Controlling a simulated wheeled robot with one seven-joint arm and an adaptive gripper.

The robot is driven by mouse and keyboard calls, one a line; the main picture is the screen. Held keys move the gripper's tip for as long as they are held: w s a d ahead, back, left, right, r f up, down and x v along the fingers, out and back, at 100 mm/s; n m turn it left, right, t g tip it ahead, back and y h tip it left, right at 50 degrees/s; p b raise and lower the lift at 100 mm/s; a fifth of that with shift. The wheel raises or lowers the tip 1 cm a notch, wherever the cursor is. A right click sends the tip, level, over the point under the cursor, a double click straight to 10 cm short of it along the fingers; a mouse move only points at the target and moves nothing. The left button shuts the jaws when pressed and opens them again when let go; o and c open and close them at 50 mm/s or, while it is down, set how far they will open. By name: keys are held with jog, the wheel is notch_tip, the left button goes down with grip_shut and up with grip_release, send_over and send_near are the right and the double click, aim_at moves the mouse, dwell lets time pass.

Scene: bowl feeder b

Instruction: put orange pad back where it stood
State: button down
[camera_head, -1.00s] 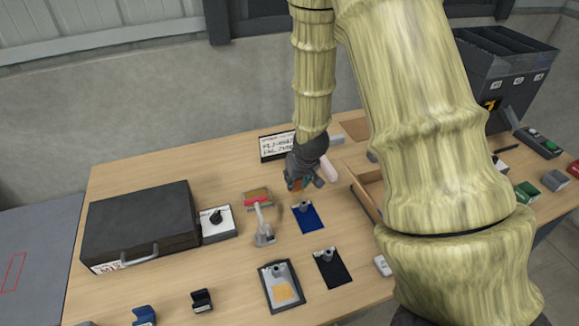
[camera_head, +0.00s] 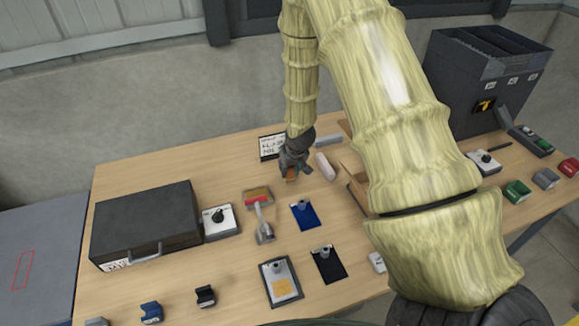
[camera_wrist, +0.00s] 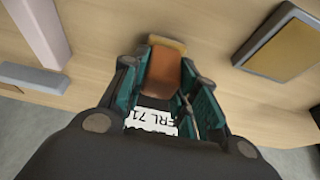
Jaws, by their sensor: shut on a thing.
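My gripper (camera_head: 291,174) is near the back of the wooden table, left of a pale pink block (camera_head: 325,166) and in front of a small written sign (camera_head: 271,147). The wrist view shows its teal-lined fingers (camera_wrist: 165,95) shut on the orange pad (camera_wrist: 165,68). The pad has a yellowish-tan end and sticks out beyond the fingertips. A white label reading "FRL 71" (camera_wrist: 153,118) shows between the fingers. In the head view only a small orange patch of the pad (camera_head: 291,179) shows. I cannot tell how high it is above the table.
A blue clipboard (camera_head: 304,218), a black one (camera_head: 328,268) and a dark case (camera_head: 145,225) lie nearby. A wooden tray is partly hidden behind my arm.

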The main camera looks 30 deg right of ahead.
jog(key=shift+s+f, duration=0.1)
jog(key=shift+f, duration=0.15)
jog(key=shift+f, duration=0.15)
jog(key=c, duration=1.1)
grip_release()
jog(key=shift+r, duration=0.25)
jog(key=d+b+v, duration=0.1)
jog(key=b+v, duration=0.1)
jog(key=v, duration=0.9)
jog(key=shift+s+a+r+b, duration=0.2)
jog(key=shift+a+r+b, duration=0.15)
jog(key=shift+a, duration=0.15)
